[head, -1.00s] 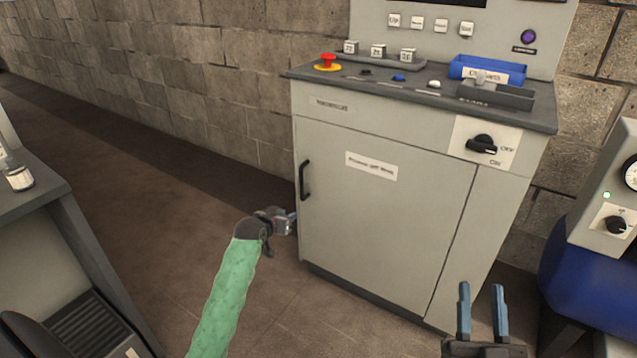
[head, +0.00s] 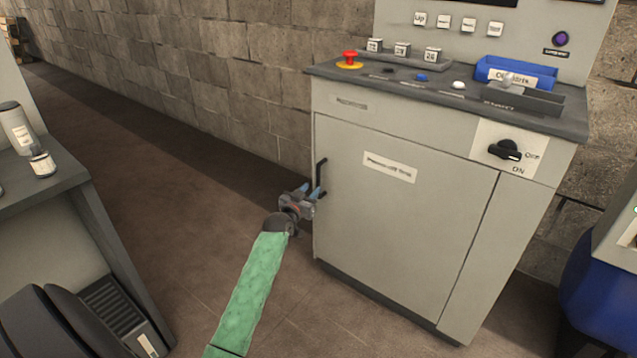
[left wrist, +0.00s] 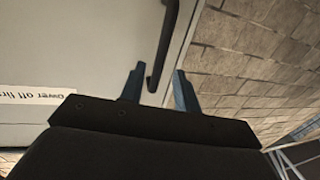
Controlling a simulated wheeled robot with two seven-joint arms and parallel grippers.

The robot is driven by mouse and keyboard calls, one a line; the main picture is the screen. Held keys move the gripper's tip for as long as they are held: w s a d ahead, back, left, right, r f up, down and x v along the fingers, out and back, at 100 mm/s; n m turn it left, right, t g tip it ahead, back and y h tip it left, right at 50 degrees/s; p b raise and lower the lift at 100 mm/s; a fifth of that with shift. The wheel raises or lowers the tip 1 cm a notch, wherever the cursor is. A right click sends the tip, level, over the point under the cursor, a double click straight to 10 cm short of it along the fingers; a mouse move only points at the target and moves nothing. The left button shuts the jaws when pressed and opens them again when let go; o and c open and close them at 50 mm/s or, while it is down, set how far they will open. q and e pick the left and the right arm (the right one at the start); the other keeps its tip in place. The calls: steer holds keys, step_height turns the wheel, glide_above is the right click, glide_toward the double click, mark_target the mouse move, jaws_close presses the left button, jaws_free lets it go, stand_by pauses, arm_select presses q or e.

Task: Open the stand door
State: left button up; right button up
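The grey stand door (head: 395,225) is shut on the front of the control stand and bears a white label (head: 389,167). Its black bar handle (head: 320,178) stands upright near the door's left edge. My left gripper (head: 313,190) is at the lower part of this handle. In the left wrist view the handle (left wrist: 163,50) reaches down between the two spread blue fingers of the left gripper (left wrist: 158,88), with a gap to each side. My right gripper is not in view.
The stand's top holds a red stop button (head: 349,60), small blocks and a blue tray (head: 515,72). A rotary switch (head: 504,150) sits right of the door. A grey bench (head: 45,195) is at left, a blue tank (head: 600,285) at right. Floor between bench and stand is clear.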

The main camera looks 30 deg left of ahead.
mark_target(317, 182)
arm_select(q)
steer(key=shift+w+a+b, duration=0.2)
steer(key=shift+w+b, duration=0.05)
steer(key=shift+w, duration=1.35)
steer(key=shift+w+a+b, duration=0.2)
steer(key=shift+w+b, duration=0.05)
steer(key=shift+w, duration=1.3)
steer(key=shift+c, duration=0.2)
jaws_close()
